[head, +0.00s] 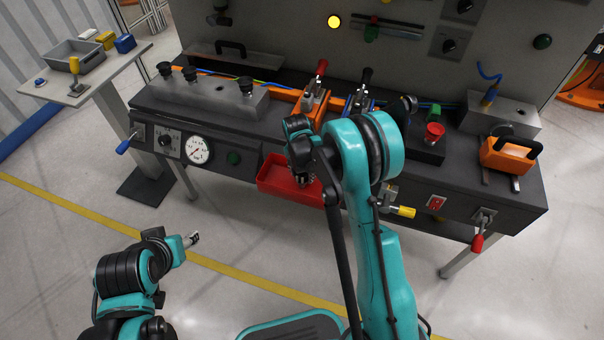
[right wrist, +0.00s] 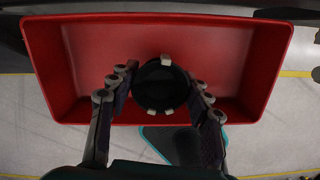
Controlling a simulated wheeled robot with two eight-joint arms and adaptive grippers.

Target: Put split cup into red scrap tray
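The red scrap tray (head: 279,182) hangs at the front of the bench. It fills much of the right wrist view (right wrist: 250,60). My right gripper (head: 304,178) is over the tray, pointing down. In the right wrist view, its fingers (right wrist: 160,88) lie on both sides of the split cup (right wrist: 160,87), a round black cup with small pale spots at its rim, and appear closed on it. The cup shows against the tray's inside; its height above the floor is unclear. In the head view I cannot make out the cup. My left gripper (head: 192,239) is low at the left, away from the bench.
Two clamps with a red handle (head: 321,68) and a black handle (head: 367,76) stand behind the tray. A pressure gauge (head: 198,149) is left of it, a yellow-tipped fitting (head: 403,211) right of it. A side table with a grey bin (head: 75,55) stands far left.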

